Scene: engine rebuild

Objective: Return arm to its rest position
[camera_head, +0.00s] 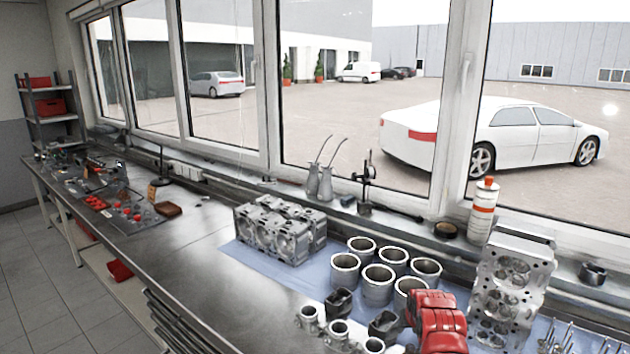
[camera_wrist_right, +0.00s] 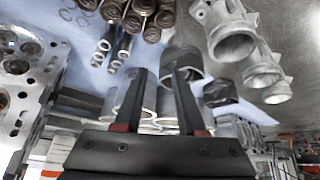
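My right gripper (camera_wrist_right: 160,74) shows in the right wrist view with two dark fingers spread apart and nothing held between them. Behind the fingers are metal cylinder liners (camera_wrist_right: 130,98) and a dark cup-shaped part (camera_wrist_right: 182,60). In the head view, a red ridged shape (camera_head: 437,322) at the bottom right of centre looks like my right gripper or wrist. It is over the blue mat, close to the liners (camera_head: 378,284), and partly covers one. Its fingertips cannot be made out there. My left gripper is in neither view.
The engine block (camera_head: 280,230) stands beyond the liners. A cylinder head (camera_head: 511,282) and a spray can (camera_head: 483,211) stand to the right. Manifold-like metal parts (camera_head: 338,333) lie at the front. The bench (camera_head: 190,268) is clear left of the blue mat (camera_head: 245,255).

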